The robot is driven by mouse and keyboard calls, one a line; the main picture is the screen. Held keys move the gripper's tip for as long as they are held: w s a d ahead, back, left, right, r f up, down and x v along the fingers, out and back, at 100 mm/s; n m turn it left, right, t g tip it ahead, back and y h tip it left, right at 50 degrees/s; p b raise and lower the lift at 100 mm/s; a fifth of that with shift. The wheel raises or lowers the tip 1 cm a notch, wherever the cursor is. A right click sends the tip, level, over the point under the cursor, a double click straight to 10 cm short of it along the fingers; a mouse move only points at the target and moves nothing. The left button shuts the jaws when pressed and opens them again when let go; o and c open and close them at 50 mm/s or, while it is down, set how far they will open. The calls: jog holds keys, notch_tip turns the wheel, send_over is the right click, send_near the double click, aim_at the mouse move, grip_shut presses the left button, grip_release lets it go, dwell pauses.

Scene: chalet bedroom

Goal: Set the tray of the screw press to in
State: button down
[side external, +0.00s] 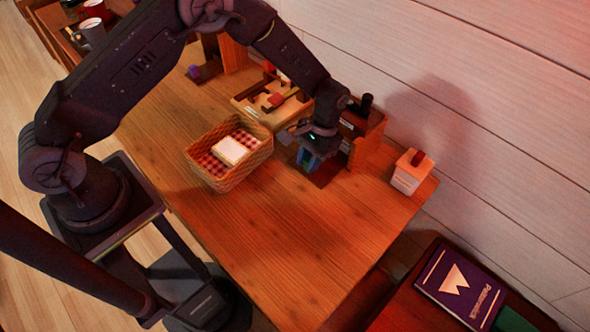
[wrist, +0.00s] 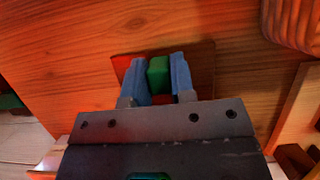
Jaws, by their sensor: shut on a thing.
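The screw press (side external: 368,128) is a brown wooden frame with a dark upright knob, standing near the wall edge of the table. Its tray appears to be the flat dark-brown plate (side external: 328,174) at the front of the press; the plate also shows in the wrist view (wrist: 204,62). My gripper (side external: 308,160) points down over the plate. In the wrist view its blue fingers (wrist: 160,72) are shut on a green block (wrist: 158,76) above the plate. I cannot tell whether the block is fixed to the plate. My wrist hides part of the press.
A wicker basket (side external: 258,158) with a checked cloth and a pale block stands left of the gripper. A wooden box (side external: 245,102) with small parts lies behind it. The table front is clear.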

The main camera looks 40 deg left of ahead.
jog(key=shift+w, duration=0.6)
jog(key=c, duration=1)
grip_release()
jog(key=shift+o, duration=0.2)
jog(key=shift+r, duration=0.55)
notch_tip(320, 180, up, 3)
jog(key=shift+r, duration=0.1)
jog(key=a+r, duration=0.2)
jog(key=a, duration=0.1)
jog(key=s+a+r, duration=0.1)
jog(key=a+r, duration=0.1)
jog(key=a, duration=0.2)
jog(key=s+a+r, duration=0.1)
jog(key=a+r, duration=0.1)
jog(key=a, duration=0.2)
jog(key=shift+s+a+r, duration=0.15)
jog(key=shift+a+r, duration=0.1)
jog(key=shift+r, duration=0.1)
